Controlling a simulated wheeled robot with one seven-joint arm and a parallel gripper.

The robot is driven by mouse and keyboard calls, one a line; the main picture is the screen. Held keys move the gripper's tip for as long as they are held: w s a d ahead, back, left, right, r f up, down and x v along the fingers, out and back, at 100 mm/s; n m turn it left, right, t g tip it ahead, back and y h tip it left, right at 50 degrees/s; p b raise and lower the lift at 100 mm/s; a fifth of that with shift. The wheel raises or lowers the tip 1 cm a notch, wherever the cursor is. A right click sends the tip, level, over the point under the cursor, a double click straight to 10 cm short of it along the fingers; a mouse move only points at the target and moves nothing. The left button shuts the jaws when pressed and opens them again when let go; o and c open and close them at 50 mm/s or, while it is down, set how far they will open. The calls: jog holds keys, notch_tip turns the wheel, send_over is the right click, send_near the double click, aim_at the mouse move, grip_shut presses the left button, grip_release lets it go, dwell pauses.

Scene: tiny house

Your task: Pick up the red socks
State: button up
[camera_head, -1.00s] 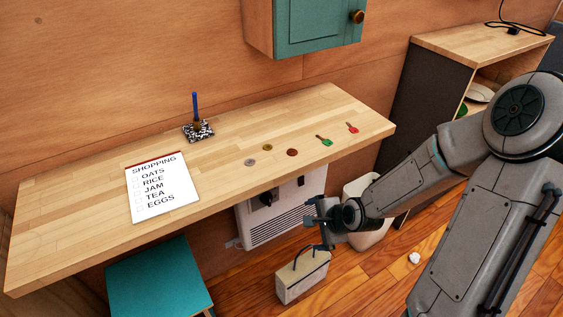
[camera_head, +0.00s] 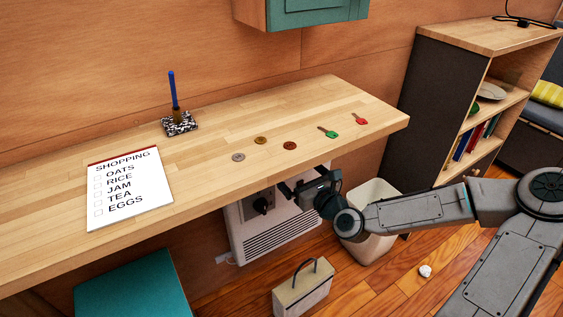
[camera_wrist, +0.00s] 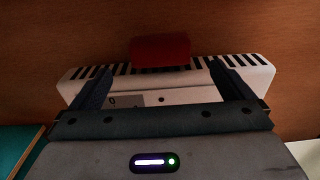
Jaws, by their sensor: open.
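A red, rounded bundle, which looks like the red socks (camera_wrist: 160,51), lies on top of the white heater (camera_wrist: 190,94) in the wrist view. My gripper (camera_wrist: 160,78) is open, with one finger to each side of the bundle in that picture and nothing held. The bundle appears beyond the fingertips; whether it touches them I cannot tell. In the head view my gripper (camera_head: 287,188) is at the desk's front edge, above the heater (camera_head: 262,232). The socks are hidden there by the desktop.
The wooden desk (camera_head: 230,190) overhangs the heater and carries a shopping list (camera_head: 130,190), coins and keys. A white bin (camera_head: 375,195) stands right of the heater. A beige box with a handle (camera_head: 302,290) and a teal stool (camera_head: 135,290) are below.

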jog(key=b+x, duration=0.3)
jog(key=x, duration=0.6)
jog(key=shift+w+a, duration=0.15)
jog(key=shift+w, duration=0.05)
jog(key=c, duration=1)
